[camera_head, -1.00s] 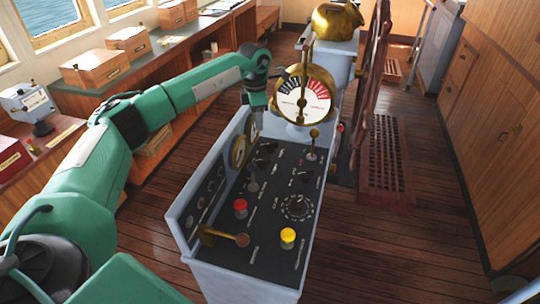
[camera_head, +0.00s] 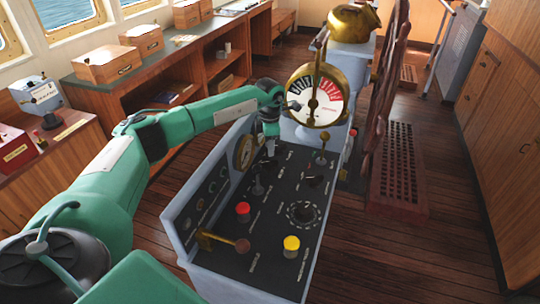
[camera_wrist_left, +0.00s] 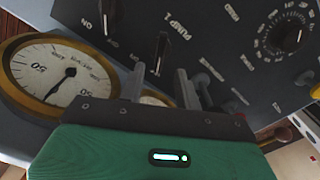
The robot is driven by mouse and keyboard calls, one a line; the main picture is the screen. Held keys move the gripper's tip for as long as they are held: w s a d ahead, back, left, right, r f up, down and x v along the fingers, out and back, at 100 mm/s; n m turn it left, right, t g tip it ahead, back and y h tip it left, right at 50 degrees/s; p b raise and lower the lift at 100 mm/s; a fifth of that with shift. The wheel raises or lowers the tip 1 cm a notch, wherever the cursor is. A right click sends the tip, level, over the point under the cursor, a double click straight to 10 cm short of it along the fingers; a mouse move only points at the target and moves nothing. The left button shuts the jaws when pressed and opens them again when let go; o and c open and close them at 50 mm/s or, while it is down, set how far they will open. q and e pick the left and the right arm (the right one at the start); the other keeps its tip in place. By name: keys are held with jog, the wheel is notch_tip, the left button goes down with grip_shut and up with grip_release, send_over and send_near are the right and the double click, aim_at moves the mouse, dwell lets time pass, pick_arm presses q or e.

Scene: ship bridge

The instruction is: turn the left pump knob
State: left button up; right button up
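The control console has a black sloped panel (camera_head: 270,255). In the left wrist view, a black pump knob (camera_wrist_left: 160,52) stands just beyond my left gripper's fingertips, beside the "PUMP 1" lettering. A second black knob (camera_wrist_left: 111,16) is further up and left, with "ON" beside it. I cannot tell for certain which is the left pump knob. My left gripper (camera_head: 271,143) is low over the panel's far left part; its fingers (camera_wrist_left: 160,88) are apart and empty in the wrist view. In the head view the gripper partly hides the knobs there. My right gripper is out of view.
A round gauge (camera_wrist_left: 55,75) is close beside the gripper. The panel also bears a lever (camera_head: 322,142), a dial (camera_head: 302,212), a red button (camera_head: 243,209), a yellow button (camera_head: 291,243) and a brass-stemmed handle (camera_head: 218,239). The brass telegraph (camera_head: 318,92) stands just behind.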

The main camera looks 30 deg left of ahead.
aim_at(270, 165)
pick_arm(q)
notch_tip(270, 165, down, 6)
jog(key=shift+f+p, duration=0.15)
jog(key=shift+p, duration=0.55)
jog(key=shift+c, duration=0.4)
grip_shut()
